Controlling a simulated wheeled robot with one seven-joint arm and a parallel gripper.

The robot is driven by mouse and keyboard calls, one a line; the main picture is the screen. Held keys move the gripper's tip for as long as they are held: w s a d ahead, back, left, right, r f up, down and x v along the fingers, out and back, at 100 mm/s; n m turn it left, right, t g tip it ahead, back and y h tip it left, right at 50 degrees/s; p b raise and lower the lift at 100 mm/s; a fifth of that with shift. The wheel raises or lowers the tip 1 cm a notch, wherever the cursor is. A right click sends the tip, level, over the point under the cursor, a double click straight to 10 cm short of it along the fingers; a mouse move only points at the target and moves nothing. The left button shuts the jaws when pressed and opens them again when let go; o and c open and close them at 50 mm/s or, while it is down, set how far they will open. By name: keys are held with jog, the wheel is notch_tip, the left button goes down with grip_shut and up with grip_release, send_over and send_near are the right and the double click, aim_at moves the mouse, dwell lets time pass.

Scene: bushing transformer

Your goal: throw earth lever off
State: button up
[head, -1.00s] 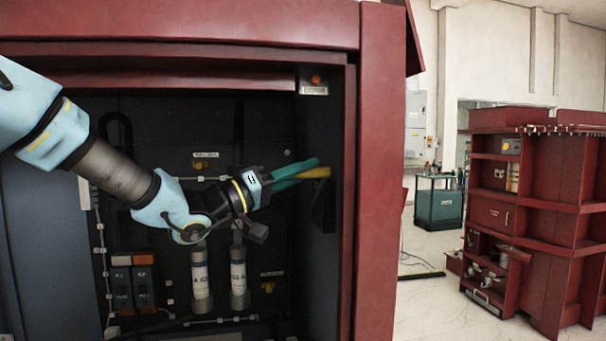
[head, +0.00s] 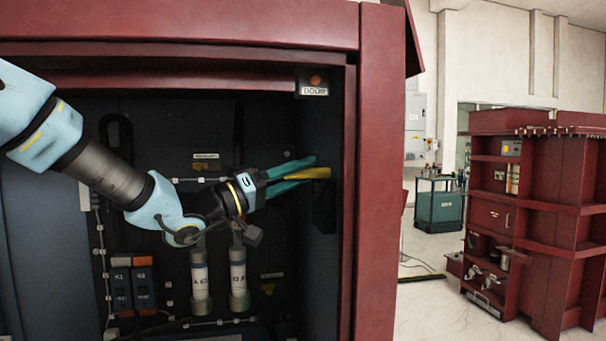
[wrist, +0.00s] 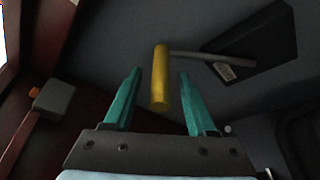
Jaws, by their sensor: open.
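The lever has a yellow handle (wrist: 160,78) on a thin grey rod (wrist: 212,56) that runs to a dark plate (wrist: 262,42) with a small white label. In the head view the yellow handle (head: 312,173) shows near the cabinet's right inner wall. My gripper (wrist: 160,73) is open, with one teal finger on each side of the handle and visible gaps on both sides. In the head view my gripper (head: 308,170) reaches rightward to the handle. The lever's mount is mostly dark in the head view.
The red cabinet frame (head: 380,180) stands close right of the lever. An orange indicator (head: 315,81) sits above it. Labelled cylinders (head: 238,275) and switch blocks (head: 132,288) are lower on the back panel.

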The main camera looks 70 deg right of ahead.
jog(key=b+v, duration=0.3)
jog(key=v, duration=0.6)
jog(key=shift+w+a+f, duration=0.15)
jog(key=shift+w+a, duration=0.05)
jog(key=shift+a, duration=0.15)
